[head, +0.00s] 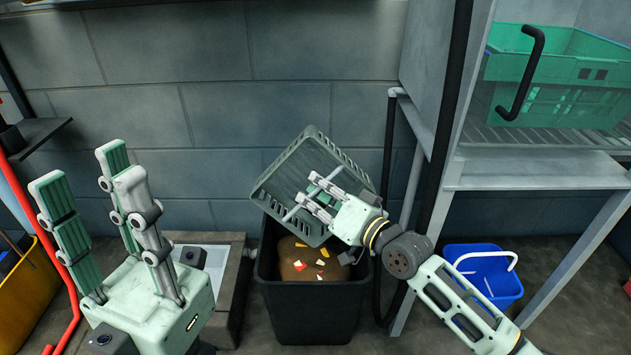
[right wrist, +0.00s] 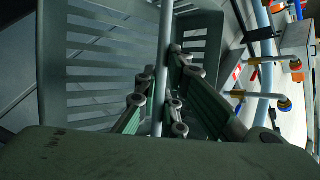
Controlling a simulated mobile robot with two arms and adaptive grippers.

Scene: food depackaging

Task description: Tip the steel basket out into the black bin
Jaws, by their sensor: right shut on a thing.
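The steel basket (head: 280,178), grey and slotted, is tilted above the black bin (head: 308,308), which stands on the floor against the wall. My right gripper (head: 305,203) is shut on the basket's thin bar handle; the bar also runs between the fingers in the right wrist view (right wrist: 160,95). The basket (right wrist: 95,65) fills the left of that view, and no food shows in the part seen. A brown heap with red, yellow and pale bits (head: 305,264) lies in the bin below the basket. My left gripper (head: 90,185) is raised at the left, open and empty, apart from basket and bin.
A blue bucket (head: 484,275) stands on the floor right of the bin. A steel cabinet holding a green crate (head: 560,65) is at upper right. A yellow container (head: 28,285) and a red pole (head: 62,270) are at the left. A low kerbed basin (head: 215,265) adjoins the bin's left.

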